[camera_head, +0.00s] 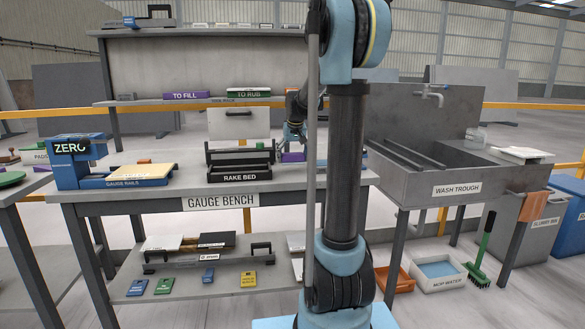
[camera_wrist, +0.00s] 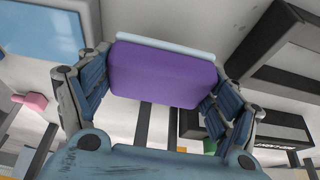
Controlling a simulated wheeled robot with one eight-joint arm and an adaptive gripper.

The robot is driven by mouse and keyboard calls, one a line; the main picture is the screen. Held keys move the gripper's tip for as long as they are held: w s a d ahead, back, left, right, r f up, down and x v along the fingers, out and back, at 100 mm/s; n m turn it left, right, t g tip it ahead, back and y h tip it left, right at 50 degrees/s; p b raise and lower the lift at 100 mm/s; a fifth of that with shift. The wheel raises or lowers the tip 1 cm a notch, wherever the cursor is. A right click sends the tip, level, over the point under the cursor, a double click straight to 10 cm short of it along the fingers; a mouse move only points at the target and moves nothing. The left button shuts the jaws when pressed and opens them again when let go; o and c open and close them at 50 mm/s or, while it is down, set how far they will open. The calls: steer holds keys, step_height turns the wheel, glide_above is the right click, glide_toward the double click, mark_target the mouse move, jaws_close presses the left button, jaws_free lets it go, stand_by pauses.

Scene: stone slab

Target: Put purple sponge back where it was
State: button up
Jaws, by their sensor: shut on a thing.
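The purple sponge (camera_wrist: 165,75) is a purple block with a pale strip along one edge. In the wrist view it sits between the two fingers of my gripper (camera_wrist: 158,92), which is shut on it from both sides. In the head view my gripper (camera_head: 293,138) is over the back right part of the gauge bench (camera_head: 300,180), right of the rake bed. The sponge shows there as a small purple patch (camera_head: 292,157) below the fingers, partly hidden by my arm. I cannot tell whether it touches the bench top.
The black rake bed (camera_head: 240,172) stands close left of the gripper. The gauge rails (camera_head: 125,181) are at the bench's left. A back shelf (camera_head: 150,102) holds the "TO FILL" (camera_head: 186,95) and "TO RUB" (camera_head: 248,93) trays. The wash trough (camera_head: 450,180) stands right.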

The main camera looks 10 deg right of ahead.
steer(key=shift+f, duration=1.95)
steer(key=o, duration=1)
steer(key=shift+f, duration=0.1)
steer(key=shift+o, duration=0.2)
steer(key=v, duration=1.2)
steer(key=shift+s, duration=0.15)
steer(key=s+f, duration=0.7)
steer(key=s, duration=0.6)
steer(key=s+f+g, duration=0.1)
steer(key=s+f, duration=0.7)
steer(key=s, duration=0.5)
steer(key=s+f+g, duration=0.1)
steer(key=s+f, duration=0.7)
steer(key=s, duration=0.5)
steer(key=shift+s, duration=0.15)
steer(key=shift+f, duration=0.1)
